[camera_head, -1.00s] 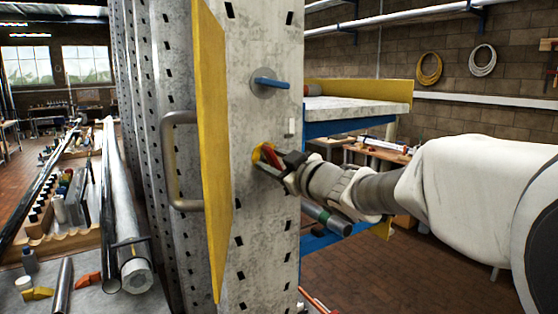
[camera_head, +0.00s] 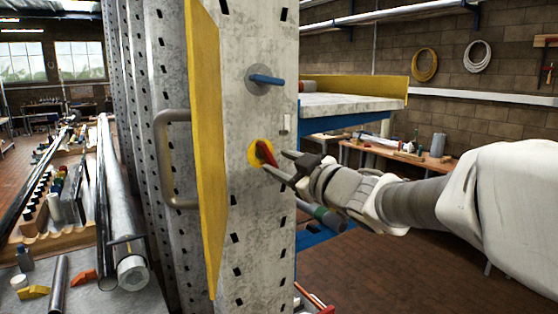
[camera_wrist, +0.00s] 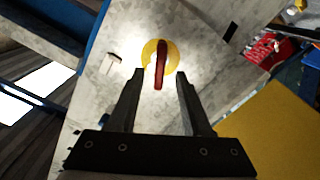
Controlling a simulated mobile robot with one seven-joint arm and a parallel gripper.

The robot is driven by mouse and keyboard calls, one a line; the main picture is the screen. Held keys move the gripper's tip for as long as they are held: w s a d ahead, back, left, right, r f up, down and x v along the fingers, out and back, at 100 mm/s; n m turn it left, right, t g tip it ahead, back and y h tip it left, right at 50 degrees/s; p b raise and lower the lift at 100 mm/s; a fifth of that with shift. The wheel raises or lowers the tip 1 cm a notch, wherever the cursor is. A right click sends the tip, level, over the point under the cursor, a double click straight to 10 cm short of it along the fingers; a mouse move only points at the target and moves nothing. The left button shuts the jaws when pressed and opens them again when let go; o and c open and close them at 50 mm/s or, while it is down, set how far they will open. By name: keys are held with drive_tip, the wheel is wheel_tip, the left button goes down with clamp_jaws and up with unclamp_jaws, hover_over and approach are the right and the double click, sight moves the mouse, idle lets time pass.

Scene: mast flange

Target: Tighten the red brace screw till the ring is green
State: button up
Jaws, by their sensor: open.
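The red brace screw (camera_head: 266,152) is a red bar handle on the face of the grey perforated mast (camera_head: 258,205). A yellow ring (camera_head: 254,155) surrounds its base; no green shows on it. In the wrist view the red screw (camera_wrist: 161,64) stands out from the yellow ring (camera_wrist: 150,51), its near end toward the gap between my fingers. My gripper (camera_head: 278,164) is open. In the wrist view its two fingers (camera_wrist: 157,78) lie on either side of the screw's near end, with nothing seen gripped between them.
A blue bar handle on a round grey plate (camera_head: 264,80) is above the screw. A yellow panel (camera_head: 207,150) and a grey grab handle (camera_head: 172,158) stand to the left. A shelf (camera_head: 350,104) juts out at right. A small pale tab (camera_wrist: 110,63) is beside the ring.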

sight(272, 158)
drive_tip(key=shift+s+f+b, duration=0.15)
drive_tip(key=shift+s+b, duration=0.1)
drive_tip(key=shift+b, duration=0.4)
drive_tip(key=shift+s+d+b, duration=0.4)
drive_tip(key=shift+b, duration=0.3)
drive_tip(key=shift+x, duration=3.45)
drive_tip(key=shift+s+d, duration=0.1)
clamp_jaws()
